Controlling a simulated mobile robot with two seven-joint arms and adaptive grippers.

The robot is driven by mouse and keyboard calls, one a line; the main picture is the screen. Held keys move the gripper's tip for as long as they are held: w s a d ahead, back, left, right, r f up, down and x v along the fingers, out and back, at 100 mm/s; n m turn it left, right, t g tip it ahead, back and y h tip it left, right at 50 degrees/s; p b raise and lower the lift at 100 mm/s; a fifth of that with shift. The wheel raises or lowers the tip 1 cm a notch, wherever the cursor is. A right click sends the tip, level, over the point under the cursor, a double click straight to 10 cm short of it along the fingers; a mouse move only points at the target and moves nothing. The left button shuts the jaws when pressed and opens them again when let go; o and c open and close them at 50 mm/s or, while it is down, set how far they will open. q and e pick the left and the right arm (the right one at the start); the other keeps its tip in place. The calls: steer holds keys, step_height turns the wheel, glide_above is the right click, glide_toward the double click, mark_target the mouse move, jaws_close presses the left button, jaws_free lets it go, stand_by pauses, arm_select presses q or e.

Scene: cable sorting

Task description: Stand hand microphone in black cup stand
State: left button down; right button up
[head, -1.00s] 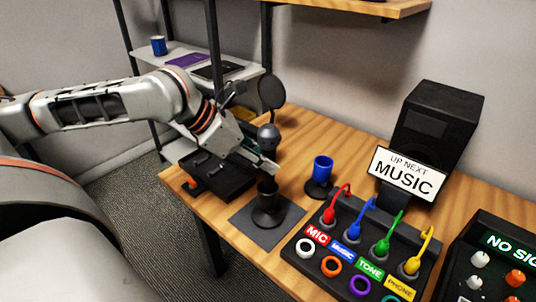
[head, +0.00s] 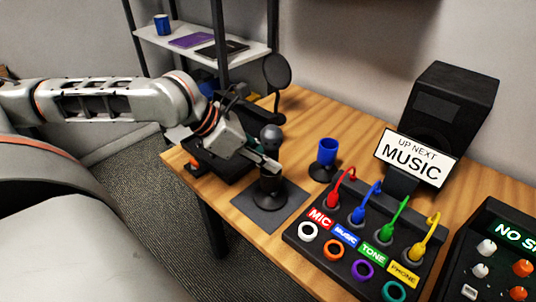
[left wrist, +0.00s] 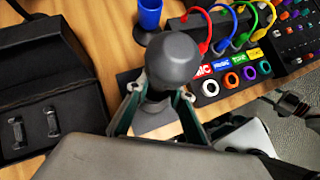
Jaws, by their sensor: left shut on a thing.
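The hand microphone (head: 271,137) has a round grey head and stands about upright in my left gripper (head: 268,166). In the left wrist view its head (left wrist: 172,60) is between the fingers, which are shut on the body below it. The black cup stand (head: 268,196) is on a dark square mat, directly under the fingertips. The fingers hide the handle's lower end and the cup's mouth, so I cannot tell how deep the handle is. A dark jointed part at the right of the left wrist view seems to be my right gripper (left wrist: 292,104); its jaws are unclear.
A blue cup stand (head: 327,152) stands to the right of the black one. A panel (head: 330,245) with coloured cables is in front right. A black open case (left wrist: 50,85) is at left. A speaker (head: 445,110) and MUSIC sign (head: 415,160) stand behind.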

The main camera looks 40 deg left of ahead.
steer(key=shift+s+f, duration=0.1)
arm_select(q)
steer(key=c, duration=1.7)
jaws_free()
arm_select(e)
steer(key=shift+a, duration=0.1)
arm_select(q)
steer(key=v, duration=1.2)
arm_select(e)
steer(key=shift+f, duration=0.1)
arm_select(q)
steer(key=shift+r, duration=0.1)
arm_select(e)
steer(key=shift+s, duration=0.1)
